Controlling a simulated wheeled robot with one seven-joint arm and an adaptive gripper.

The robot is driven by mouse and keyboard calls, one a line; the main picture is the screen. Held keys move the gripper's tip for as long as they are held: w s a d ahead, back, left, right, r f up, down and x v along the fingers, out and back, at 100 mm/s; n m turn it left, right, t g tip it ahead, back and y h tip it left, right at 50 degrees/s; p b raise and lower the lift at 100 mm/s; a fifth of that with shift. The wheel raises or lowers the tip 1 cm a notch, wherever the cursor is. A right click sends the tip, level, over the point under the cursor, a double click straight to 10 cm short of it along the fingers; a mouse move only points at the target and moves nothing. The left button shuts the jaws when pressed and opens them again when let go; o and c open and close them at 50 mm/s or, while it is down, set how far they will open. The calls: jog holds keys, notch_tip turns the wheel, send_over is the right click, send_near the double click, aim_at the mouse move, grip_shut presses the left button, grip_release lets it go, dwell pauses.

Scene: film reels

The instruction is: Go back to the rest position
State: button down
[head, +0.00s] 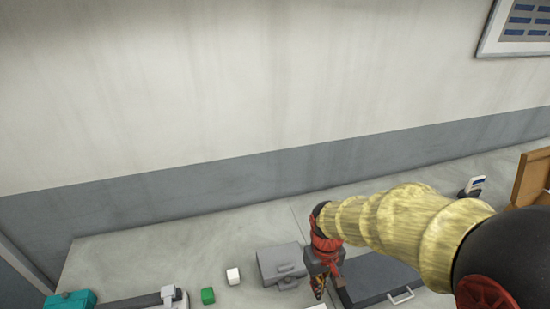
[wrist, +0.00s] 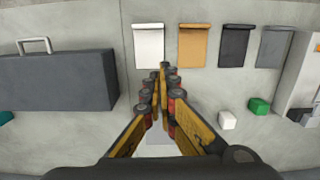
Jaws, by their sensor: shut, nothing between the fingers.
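My gripper (head: 320,285) is at the end of my arm, low over the grey surface in the head view, between a grey box and a dark flat case. In the wrist view its yellow fingers with dark and red pads (wrist: 163,75) come together at the tips, shut and empty. The dark case (head: 382,276) has a light handle and lies to the gripper's right; in the wrist view it is on the left (wrist: 55,82). The grey box (head: 280,262) with a handle sits just left of the gripper in the head view.
A white block (head: 233,276) and a green block (head: 208,296) lie left of the grey box. A teal object (head: 70,300) is at the lower left. White (wrist: 149,45), orange (wrist: 193,45) and black (wrist: 237,45) sheets lie beyond my fingertips in the wrist view. A wall rises behind.

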jog(key=s+d+r+m+t+b, duration=0.3)
jog(key=s+d+r+t+b, duration=0.3)
jog(key=s+r, duration=0.4)
notch_tip(320, 180, up, 2)
jog(key=d+b, duration=0.1)
jog(key=b, duration=0.1)
jog(key=shift+s+m+t+b, duration=0.15)
jog(key=shift+m+t+b, duration=0.15)
jog(key=shift+b, duration=0.1)
jog(key=c, duration=2.6)
grip_release()
